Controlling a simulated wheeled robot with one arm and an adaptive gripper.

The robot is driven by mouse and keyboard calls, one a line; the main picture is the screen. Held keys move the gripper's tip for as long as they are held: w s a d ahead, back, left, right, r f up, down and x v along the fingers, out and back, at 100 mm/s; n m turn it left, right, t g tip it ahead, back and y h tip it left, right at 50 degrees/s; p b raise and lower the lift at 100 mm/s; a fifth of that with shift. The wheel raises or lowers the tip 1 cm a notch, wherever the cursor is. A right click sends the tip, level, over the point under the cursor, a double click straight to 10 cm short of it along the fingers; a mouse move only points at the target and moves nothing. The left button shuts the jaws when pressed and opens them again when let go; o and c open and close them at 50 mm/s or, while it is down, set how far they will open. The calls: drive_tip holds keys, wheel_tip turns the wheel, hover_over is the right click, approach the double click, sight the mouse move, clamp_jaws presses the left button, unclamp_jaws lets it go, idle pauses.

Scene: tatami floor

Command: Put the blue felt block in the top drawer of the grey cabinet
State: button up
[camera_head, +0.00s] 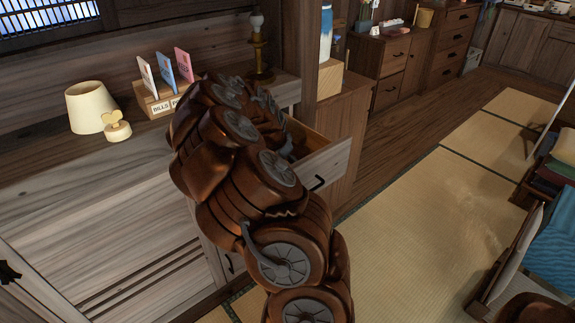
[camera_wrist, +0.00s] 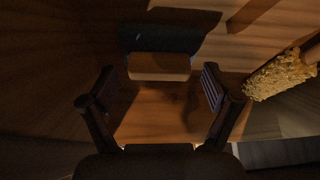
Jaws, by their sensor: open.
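The grey cabinet (camera_head: 110,225) fills the left of the head view. Its top drawer (camera_head: 327,164) is pulled out at the right end, with a dark handle on its front. My arm reaches over the cabinet to the drawer and hides most of its inside. My gripper (camera_wrist: 155,90) is open in the wrist view. A small block (camera_wrist: 160,67) with a brown-looking face and a dark part behind it lies just beyond and between the fingertips. The light is too dim to tell whether it is the blue felt block. No grip on it shows.
On the cabinet top are a lamp (camera_head: 90,106), a letter rack (camera_head: 160,100) with cards and a brass candlestick (camera_head: 260,55). A yellow, rough-textured thing (camera_wrist: 280,75) lies right of the gripper in the wrist view. Open tatami (camera_head: 430,210) lies right of the drawer.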

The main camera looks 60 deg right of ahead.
drive_tip(key=v, duration=1.1)
drive_tip(key=shift+a+r, duration=0.15)
drive_tip(key=shift+r, duration=0.2)
drive_tip(key=shift+a, duration=0.1)
drive_tip(key=s+a+r+n+y, duration=0.1)
drive_tip(key=s+a+n+y, duration=0.2)
drive_tip(key=a, duration=0.9)
drive_tip(key=s+a+n, duration=0.3)
drive_tip(key=a+n, duration=0.2)
drive_tip(key=a, duration=0.7)
drive_tip(key=s+a+f+n+g+y, duration=0.1)
drive_tip(key=s+a+f+n, duration=0.3)
drive_tip(key=s+a+n, duration=0.7)
drive_tip(key=s+a+g, duration=0.1)
drive_tip(key=s+a, duration=0.3)
drive_tip(key=a, duration=0.1)
drive_tip(key=shift+s+y, duration=0.35)
drive_tip(key=shift+y, duration=0.05)
